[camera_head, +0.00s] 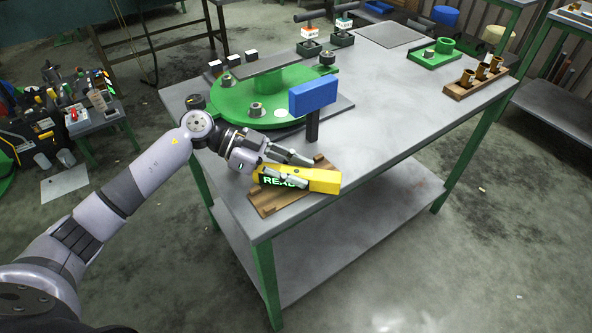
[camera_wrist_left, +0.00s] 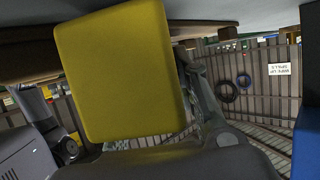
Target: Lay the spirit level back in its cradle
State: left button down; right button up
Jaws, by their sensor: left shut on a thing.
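The spirit level is a yellow bar (camera_head: 326,182) with a lit green readout on its side, near the front edge of the bench. My left gripper (camera_head: 307,173) is shut on it, one finger on each side. The bar's yellow face also fills much of the left wrist view (camera_wrist_left: 115,70). The cradle, a brown wooden board (camera_head: 268,204), lies on the bench below the bar and partly hidden by it. I cannot tell whether the bar touches the cradle. My right gripper is not in view.
A blue block on a black post (camera_head: 313,97) stands close behind the cradle. A green round disc (camera_head: 240,108) with fittings is behind my left gripper. A wooden holder with brass pieces (camera_head: 460,90) stands at right. The bench top (camera_head: 385,125) between is clear.

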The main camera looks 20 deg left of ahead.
pick_arm(q)
jog(key=c, duration=1.2)
grip_release()
jog(key=shift+c, duration=0.2)
jog(key=shift+a+r, duration=0.2)
jog(key=p+v, duration=0.4)
jog(key=v, duration=0.7)
jog(key=shift+s+a, duration=0.1)
jog(key=shift+a, duration=0.15)
jog(key=shift+r, duration=0.1)
